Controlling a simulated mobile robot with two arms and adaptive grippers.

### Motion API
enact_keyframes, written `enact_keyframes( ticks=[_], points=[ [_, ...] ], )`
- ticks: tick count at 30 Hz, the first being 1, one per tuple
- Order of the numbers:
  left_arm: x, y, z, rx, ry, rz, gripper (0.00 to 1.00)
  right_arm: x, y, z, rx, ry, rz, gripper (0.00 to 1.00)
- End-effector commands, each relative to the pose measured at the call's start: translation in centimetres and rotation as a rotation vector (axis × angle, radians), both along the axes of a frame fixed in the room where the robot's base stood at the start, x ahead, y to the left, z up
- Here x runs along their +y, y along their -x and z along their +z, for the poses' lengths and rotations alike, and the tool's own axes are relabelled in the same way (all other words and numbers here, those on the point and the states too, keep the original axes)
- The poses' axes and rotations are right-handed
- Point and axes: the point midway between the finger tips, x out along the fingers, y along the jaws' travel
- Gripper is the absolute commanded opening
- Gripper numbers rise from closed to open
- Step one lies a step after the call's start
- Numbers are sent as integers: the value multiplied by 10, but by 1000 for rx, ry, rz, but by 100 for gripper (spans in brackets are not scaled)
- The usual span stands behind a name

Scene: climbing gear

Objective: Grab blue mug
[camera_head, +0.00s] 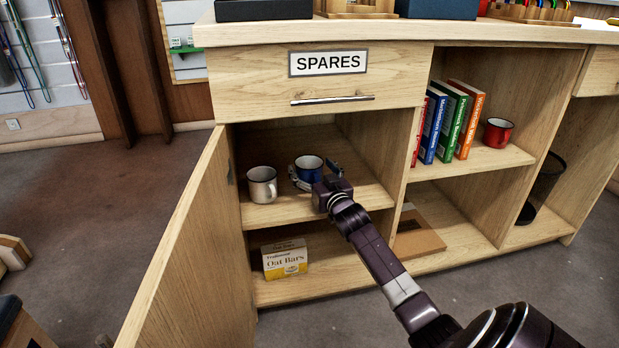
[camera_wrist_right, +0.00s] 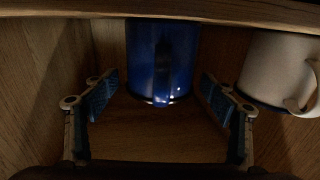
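The blue mug (camera_head: 308,168) stands on the upper shelf of the open cupboard. In the right wrist view the blue mug (camera_wrist_right: 163,60) is near the middle, its handle facing the camera. My right gripper (camera_head: 314,177) reaches into the cupboard at the mug. In the wrist view the right gripper's fingers (camera_wrist_right: 158,88) are spread wide, one to each side of the mug, with gaps on both sides. The gripper is open and empty. Its wrist hides part of the shelf behind it. My left gripper is not in view.
A white mug (camera_head: 262,184) stands close by on the same shelf, left of the blue one. The open cupboard door (camera_head: 200,245) is at the left. An oat bars box (camera_head: 285,259) sits below. Books (camera_head: 446,120) and a red mug (camera_head: 497,132) are at the right.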

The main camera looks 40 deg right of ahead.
Motion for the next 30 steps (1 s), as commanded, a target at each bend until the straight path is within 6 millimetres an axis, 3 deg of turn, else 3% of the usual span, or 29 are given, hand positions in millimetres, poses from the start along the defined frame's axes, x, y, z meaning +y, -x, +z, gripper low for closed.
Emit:
enact_keyframes(
  ticks=[2,11,22,30],
  points=[
    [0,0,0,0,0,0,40,0,0,0,0,0,0,67],
    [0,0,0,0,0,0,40,0,0,0,0,0,0,34],
    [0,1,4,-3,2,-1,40,0,0,8,-2,1,0,34],
    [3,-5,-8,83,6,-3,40,0,0,48,-3,2,0,34]
  ],
)
